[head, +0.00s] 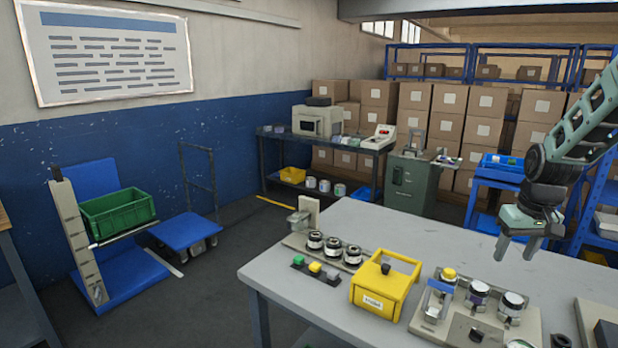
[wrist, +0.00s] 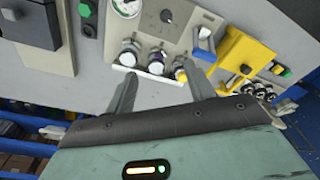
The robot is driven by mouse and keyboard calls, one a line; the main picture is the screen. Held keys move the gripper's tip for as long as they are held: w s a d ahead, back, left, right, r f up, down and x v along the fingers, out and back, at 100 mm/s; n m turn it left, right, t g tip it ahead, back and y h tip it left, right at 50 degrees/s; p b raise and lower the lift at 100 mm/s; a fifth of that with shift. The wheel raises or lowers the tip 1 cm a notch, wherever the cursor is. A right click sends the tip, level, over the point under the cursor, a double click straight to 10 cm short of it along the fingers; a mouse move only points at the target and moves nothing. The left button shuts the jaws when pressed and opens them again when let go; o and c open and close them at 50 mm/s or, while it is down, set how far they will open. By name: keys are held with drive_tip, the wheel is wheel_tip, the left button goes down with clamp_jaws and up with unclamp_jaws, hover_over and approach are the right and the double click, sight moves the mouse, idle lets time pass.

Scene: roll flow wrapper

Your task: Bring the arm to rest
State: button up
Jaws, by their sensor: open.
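My gripper (head: 519,247) hangs from my arm at the right of the head view, above the far right part of the grey table (head: 370,222). Its two fingers are apart with nothing between them. In the wrist view my gripper (wrist: 163,92) is also open and empty, high over the table's edge. The fixture plate (head: 432,325) with several round parts on it lies below and to the left of my gripper, clear of the fingers. It also shows in the wrist view (wrist: 185,20).
A yellow box (head: 380,293) with a handle stands on the table, beside a button strip (head: 315,268) and several dark-topped rollers (head: 333,247). A green cabinet (head: 410,185), blue shelving and stacked cartons stand behind. A green crate (head: 118,214) is at left. The table's back middle is clear.

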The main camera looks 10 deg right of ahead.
drive_tip(key=a+r+n+y, duration=0.1)
drive_tip(key=a+n, duration=0.1)
drive_tip(key=a, duration=1)
drive_tip(key=a+r+n, duration=0.2)
drive_tip(key=a+n, duration=0.1)
drive_tip(key=a, duration=1)
drive_tip(key=s+a+n+g, duration=0.1)
drive_tip(key=s+a+n, duration=0.5)
drive_tip(key=s+a, duration=1.2)
drive_tip(key=s, duration=0.2)
drive_tip(key=shift+s+a, duration=0.3)
